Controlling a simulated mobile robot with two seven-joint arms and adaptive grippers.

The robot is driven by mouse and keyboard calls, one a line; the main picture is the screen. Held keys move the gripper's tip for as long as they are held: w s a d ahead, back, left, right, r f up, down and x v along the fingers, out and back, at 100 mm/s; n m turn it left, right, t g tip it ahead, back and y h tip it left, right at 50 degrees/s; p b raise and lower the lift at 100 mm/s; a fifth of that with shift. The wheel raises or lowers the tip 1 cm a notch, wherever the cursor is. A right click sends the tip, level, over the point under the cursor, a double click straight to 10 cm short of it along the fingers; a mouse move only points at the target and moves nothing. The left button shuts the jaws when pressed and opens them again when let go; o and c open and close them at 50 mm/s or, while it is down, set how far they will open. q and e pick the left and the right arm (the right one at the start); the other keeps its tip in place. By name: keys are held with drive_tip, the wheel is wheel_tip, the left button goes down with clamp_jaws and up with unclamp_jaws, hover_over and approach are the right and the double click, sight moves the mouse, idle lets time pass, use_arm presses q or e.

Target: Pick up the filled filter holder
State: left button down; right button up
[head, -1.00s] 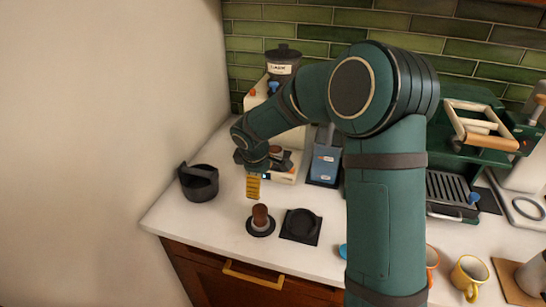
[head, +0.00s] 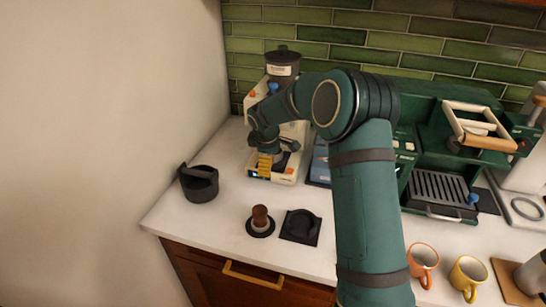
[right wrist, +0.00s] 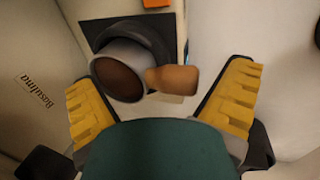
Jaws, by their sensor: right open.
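The filter holder (right wrist: 122,78) shows in the right wrist view as a round metal basket full of brown grounds, with a short wooden handle (right wrist: 171,79) pointing right. It sits at a dark fork on the pale grinder (head: 283,66). My right gripper (right wrist: 162,92) is open, its yellow fingers on either side of the handle, with gaps between. In the head view my right gripper (head: 272,158) is low at the grinder's front, and the arm and hand mostly hide the filter holder there. My left gripper is not in view.
A black knock box (head: 199,186), a tamper (head: 260,222) and a black tamping mat (head: 300,238) stand on the counter left of my arm. A blue scale (head: 320,168) lies beside the grinder. The espresso machine (head: 440,187) and two mugs (head: 468,275) are at right.

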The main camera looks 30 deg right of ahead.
drive_tip(key=shift+r, duration=0.1)
drive_tip(key=c, duration=1.5)
drive_tip(key=shift+c, duration=0.2)
drive_tip(key=shift+r, duration=0.15)
